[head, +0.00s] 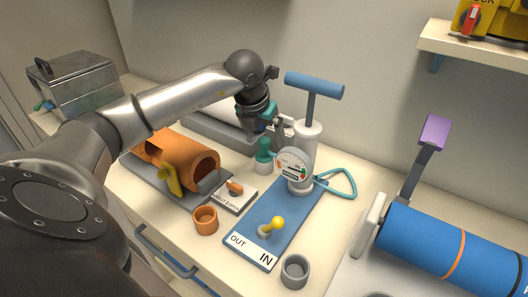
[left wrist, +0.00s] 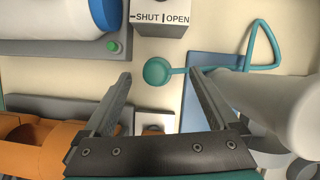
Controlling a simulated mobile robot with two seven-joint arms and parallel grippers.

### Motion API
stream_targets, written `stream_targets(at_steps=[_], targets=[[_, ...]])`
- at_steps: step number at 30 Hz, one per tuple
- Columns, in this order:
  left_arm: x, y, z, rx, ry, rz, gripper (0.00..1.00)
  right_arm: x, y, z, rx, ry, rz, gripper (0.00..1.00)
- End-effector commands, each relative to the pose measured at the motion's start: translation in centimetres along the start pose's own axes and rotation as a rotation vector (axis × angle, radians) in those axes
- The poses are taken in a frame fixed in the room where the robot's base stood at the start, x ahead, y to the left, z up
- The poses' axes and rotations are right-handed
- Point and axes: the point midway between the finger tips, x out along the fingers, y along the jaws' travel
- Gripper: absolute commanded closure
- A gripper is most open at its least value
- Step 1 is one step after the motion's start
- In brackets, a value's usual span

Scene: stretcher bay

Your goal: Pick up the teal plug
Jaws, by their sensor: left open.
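The teal plug (head: 264,152) stands upright on the counter, between the orange cylinder and the hand pump, its round knob on top. My left gripper (head: 281,128) is open and empty, just above the plug in the head view. In the left wrist view the round knob of the plug (left wrist: 157,71) lies between the two open fingertips of my left gripper (left wrist: 160,76). A teal strip runs right from the knob towards the right finger. I cannot tell how far the fingertips are above the plug. My right gripper is not in view.
The pump (head: 306,150) with its blue handle and gauge stands close right of my gripper. The orange cylinder (head: 180,158) lies to the left. A box marked SHUT and OPEN (left wrist: 165,15) is behind. Orange cup (head: 205,220) and grey cup (head: 295,271) stand in front.

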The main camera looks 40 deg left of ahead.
Motion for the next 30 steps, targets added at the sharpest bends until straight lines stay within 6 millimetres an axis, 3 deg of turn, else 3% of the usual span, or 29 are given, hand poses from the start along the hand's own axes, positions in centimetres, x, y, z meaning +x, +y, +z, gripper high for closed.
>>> stream_targets(at_steps=[9,18,30], targets=[[4.4,0.6,-0.8,-0.002,0.002,-0.002,0.06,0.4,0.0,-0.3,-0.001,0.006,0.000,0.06],[4.8,0.6,-0.8,-0.001,0.000,-0.001,0.06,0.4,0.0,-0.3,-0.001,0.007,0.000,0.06],[4.7,0.6,-0.8,-0.001,0.000,-0.001,0.51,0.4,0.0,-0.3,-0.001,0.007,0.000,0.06]])
